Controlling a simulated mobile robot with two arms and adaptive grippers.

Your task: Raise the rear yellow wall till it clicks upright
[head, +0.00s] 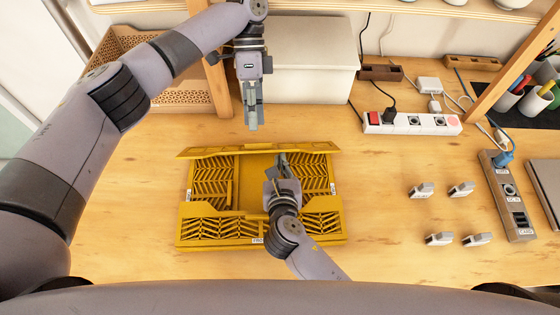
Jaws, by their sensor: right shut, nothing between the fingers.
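The yellow folding crate (240,192) lies on the wooden table in the middle of the head view. Its rear yellow wall (222,151) shows as a narrow strip along the far edge, seen nearly edge-on; its exact tilt is hard to judge. Lattice panels lie low inside the crate, and a label marks the front edge. My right gripper (281,160) is shut and empty, over the crate's inside, with its tips at the rear wall; I cannot tell if they touch. My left gripper (252,122) points down behind the rear wall, apart from it; its jaw opening is unclear.
A white lidded box (312,62) stands behind the crate, with a perforated tan organizer (183,95) to its left. A white power strip (412,123) lies at the back right. Several small grey clips (440,239) and a grey socket panel (507,195) are on the right.

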